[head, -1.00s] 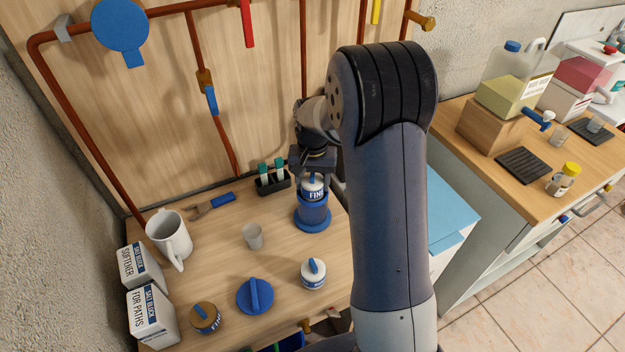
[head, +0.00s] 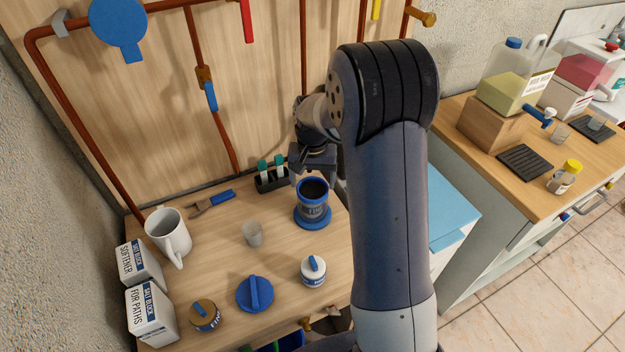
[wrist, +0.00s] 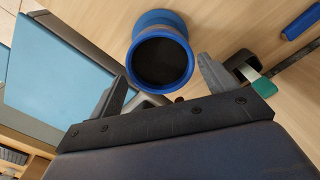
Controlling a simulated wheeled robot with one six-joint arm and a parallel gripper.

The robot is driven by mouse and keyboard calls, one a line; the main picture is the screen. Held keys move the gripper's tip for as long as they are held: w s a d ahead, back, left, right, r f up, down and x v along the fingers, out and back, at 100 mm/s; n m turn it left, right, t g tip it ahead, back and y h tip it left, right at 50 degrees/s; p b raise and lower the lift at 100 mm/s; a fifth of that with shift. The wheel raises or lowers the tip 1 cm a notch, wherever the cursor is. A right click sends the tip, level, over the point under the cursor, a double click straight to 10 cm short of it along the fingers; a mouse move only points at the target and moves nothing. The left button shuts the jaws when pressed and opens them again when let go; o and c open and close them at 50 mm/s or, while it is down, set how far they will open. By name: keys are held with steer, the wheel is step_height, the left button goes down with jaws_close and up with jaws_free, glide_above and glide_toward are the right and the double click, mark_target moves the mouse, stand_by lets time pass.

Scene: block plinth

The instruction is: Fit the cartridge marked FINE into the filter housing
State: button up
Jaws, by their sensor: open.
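The blue filter housing (head: 313,217) stands upright on the wooden bench, its round mouth open and dark inside. It also shows in the wrist view (wrist: 162,28). Faint lettering shows on its front. The white cartridge marked FINE is not visible as a separate piece; I cannot tell from the dark mouth whether it is inside. My gripper (head: 313,172) is above and behind the housing. In the wrist view my gripper (wrist: 166,88) has its fingers apart, with nothing between them that it holds. A white cartridge with a blue handle (head: 313,272) stands in front, its label unreadable.
A blue handled cap (head: 255,294), a brown-topped cartridge (head: 205,317), a small cup (head: 253,234) and a white mug (head: 170,236) stand to the left. Pipes (head: 110,165) run along the back panel.

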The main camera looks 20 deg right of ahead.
step_height(320, 180, up, 10)
steer(key=b, duration=0.1)
steer(key=shift+r, duration=0.2)
steer(key=shift+f, duration=0.15)
step_height(320, 180, down, 11)
steer(key=shift+r+p, duration=0.2)
steer(key=shift+p, duration=0.4)
steer(key=shift+r+p, duration=0.4)
steer(key=shift+r, duration=0.2)
steer(key=shift+r, duration=0.1)
